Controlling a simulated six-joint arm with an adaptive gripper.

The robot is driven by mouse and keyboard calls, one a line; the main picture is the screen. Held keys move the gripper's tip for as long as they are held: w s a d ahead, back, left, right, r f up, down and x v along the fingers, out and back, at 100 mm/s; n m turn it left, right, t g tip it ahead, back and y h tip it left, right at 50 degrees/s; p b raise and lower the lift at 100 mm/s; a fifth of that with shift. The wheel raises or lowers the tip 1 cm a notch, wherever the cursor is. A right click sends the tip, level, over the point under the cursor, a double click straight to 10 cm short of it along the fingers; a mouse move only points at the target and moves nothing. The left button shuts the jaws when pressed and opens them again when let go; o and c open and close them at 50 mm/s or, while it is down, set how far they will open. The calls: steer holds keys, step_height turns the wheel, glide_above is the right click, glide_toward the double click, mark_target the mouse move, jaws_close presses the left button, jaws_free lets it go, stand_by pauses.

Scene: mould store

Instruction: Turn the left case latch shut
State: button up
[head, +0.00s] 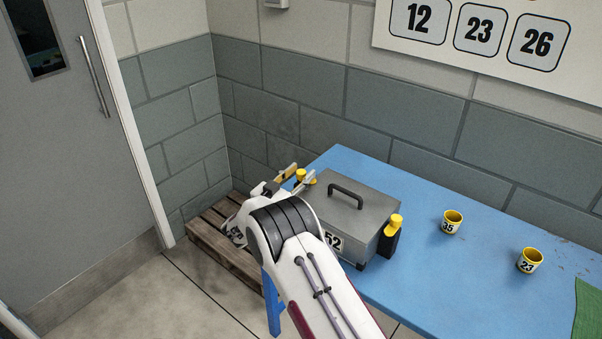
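The grey case (366,204) with a black carrying handle (346,195) stands on the blue table, its lid down. The left case latch (301,175) shows as a yellow knob at the case's far left side; its lower part is hidden, so how it is turned cannot be told. The right latch (395,222) has a yellow top on a black body at the case's right side. My gripper (287,175) is just left of the left latch. Contact and finger opening cannot be made out. My arm hides the case's front left part.
Two yellow cups, one numbered 35 (452,223) and one numbered 23 (529,260), stand on the blue table (420,270) to the right. A green mat (588,312) lies at the right edge. A wooden pallet (215,232) is on the floor at left. A block wall runs behind the table.

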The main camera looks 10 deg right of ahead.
steer(key=shift+w+d, duration=0.3)
steer(key=shift+w, duration=0.05)
jaws_close()
steer(key=shift+w+r+m+g+h, duration=0.1)
steer(key=shift+r+m+g+h, duration=0.05)
steer(key=shift+m+g+h, duration=0.45)
steer(key=shift+w+r+m+g+h, duration=0.1)
steer(key=shift+m+g+h, duration=0.4)
steer(key=shift+g+h, duration=0.15)
steer(key=shift+s+m+g+h, duration=0.1)
steer(key=shift+m+g+h, duration=0.25)
steer(key=shift+m+g, duration=0.1)
